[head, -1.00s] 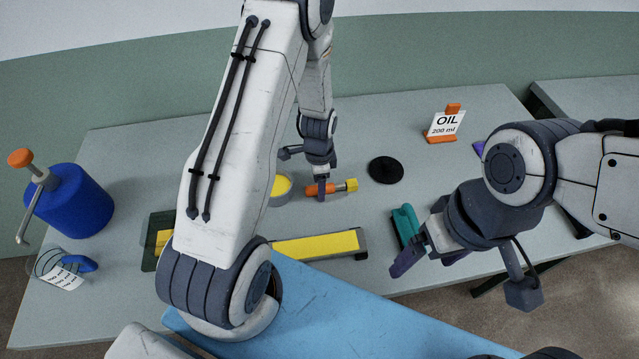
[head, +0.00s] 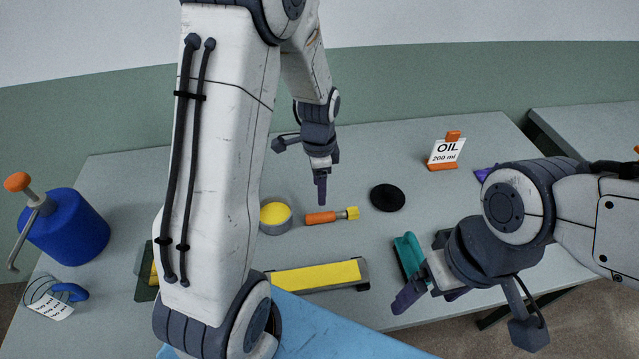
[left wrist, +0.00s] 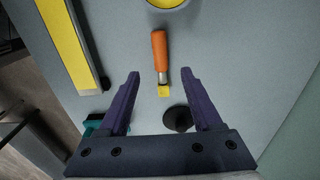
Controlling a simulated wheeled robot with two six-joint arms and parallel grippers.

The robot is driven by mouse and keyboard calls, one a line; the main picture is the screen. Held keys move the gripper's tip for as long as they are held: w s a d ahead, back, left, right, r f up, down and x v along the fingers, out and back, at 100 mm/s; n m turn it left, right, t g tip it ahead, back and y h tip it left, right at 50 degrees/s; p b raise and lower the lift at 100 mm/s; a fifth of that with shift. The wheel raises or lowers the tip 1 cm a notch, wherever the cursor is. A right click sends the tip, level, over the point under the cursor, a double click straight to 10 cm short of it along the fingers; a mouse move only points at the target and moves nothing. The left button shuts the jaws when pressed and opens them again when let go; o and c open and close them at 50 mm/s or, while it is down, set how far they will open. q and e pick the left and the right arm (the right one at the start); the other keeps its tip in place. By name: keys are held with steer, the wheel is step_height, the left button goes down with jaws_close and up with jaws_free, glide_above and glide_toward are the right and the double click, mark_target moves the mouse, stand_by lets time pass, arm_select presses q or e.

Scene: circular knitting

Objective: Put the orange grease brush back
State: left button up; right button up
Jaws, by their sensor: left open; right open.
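The orange grease brush (head: 322,217) lies flat on the grey table, with an orange handle at its left and a yellow head at its right. In the left wrist view the brush (left wrist: 159,50) lies beyond and between my fingertips, free of them. My left gripper (head: 321,188) is open and empty, raised above the table over the brush; its two purple fingers (left wrist: 163,85) show apart in the left wrist view. My right gripper (head: 430,290) is open near the table's front right, close to a teal object (head: 407,255). I cannot tell whether it touches that.
A round tin with yellow content (head: 275,217) stands left of the brush, and a black disc (head: 387,197) lies right. A yellow-topped bar (head: 316,276) lies in front. An OIL holder (head: 446,151) stands at the back right. A blue can (head: 66,228) is far left.

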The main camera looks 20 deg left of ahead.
arm_select(q)
steer(key=s+d+r+n, duration=0.1)
steer(key=s+d+r, duration=0.65)
steer(key=d, duration=0.35)
steer(key=s+d+r+n, duration=0.1)
steer(key=s+d+r, duration=0.1)
steer(key=s, duration=0.5)
steer(key=s+d+r+n+h, duration=0.1)
steer(key=s+d+r+n, duration=0.1)
steer(key=s, duration=0.5)
steer(key=shift+s+d+r, duration=0.15)
steer(key=shift+d+r, duration=0.2)
steer(key=shift+d, duration=0.55)
